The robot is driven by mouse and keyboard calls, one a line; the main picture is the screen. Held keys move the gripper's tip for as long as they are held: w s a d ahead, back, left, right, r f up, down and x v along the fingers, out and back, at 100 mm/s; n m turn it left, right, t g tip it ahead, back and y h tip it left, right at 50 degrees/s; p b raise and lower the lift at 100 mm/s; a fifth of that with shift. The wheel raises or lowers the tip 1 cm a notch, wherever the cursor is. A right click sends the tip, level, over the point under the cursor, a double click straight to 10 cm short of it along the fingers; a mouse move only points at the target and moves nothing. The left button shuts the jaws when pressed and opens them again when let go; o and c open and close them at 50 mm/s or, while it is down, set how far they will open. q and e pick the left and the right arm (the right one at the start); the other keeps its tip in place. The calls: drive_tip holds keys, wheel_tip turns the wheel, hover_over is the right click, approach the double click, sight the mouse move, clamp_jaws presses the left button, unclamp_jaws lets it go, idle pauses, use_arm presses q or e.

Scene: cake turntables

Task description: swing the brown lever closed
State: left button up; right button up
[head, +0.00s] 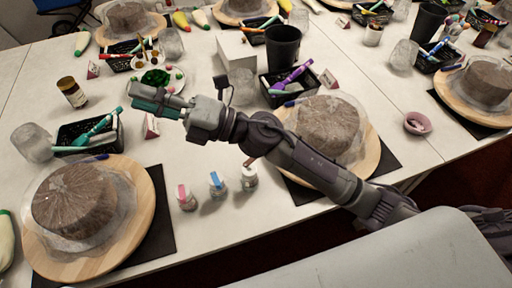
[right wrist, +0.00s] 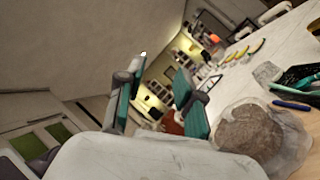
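My right arm reaches in from the right of the head view, over the table. Its gripper (head: 152,98), with teal finger pads, points left above the table, near a plate with green bits. In the right wrist view the two fingers of this gripper (right wrist: 162,80) stand apart with nothing between them. A small brown stick-like piece (head: 250,161), perhaps the brown lever, shows just below my forearm, left of the right cake turntable (head: 366,158). Most of it is hidden, so I cannot tell its position. My left gripper is not in view.
A covered cake on a round wooden board (head: 140,222) stands at the front left. Three small jars (head: 216,185) stand between the front boards. Black baskets of tools, a black cup (head: 283,48) and more cakes crowd the table.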

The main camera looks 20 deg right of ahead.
wheel_tip(320, 180, down, 2)
drive_tip(key=s+a+n+g+h, duration=0.1)
drive_tip(key=s+a+n+g, duration=0.2)
drive_tip(key=n+g, duration=0.4)
drive_tip(key=n+g+h, duration=0.1)
drive_tip(key=n+h, duration=0.7)
drive_tip(key=h, duration=1.2)
hover_over(251, 159)
drive_tip(key=w+d, duration=0.1)
drive_tip(key=d, duration=0.1)
wheel_tip(251, 159, down, 13)
wheel_tip(251, 159, down, 14)
drive_tip(key=p, duration=0.3)
drive_tip(key=shift+a+r, duration=0.1)
clamp_jaws()
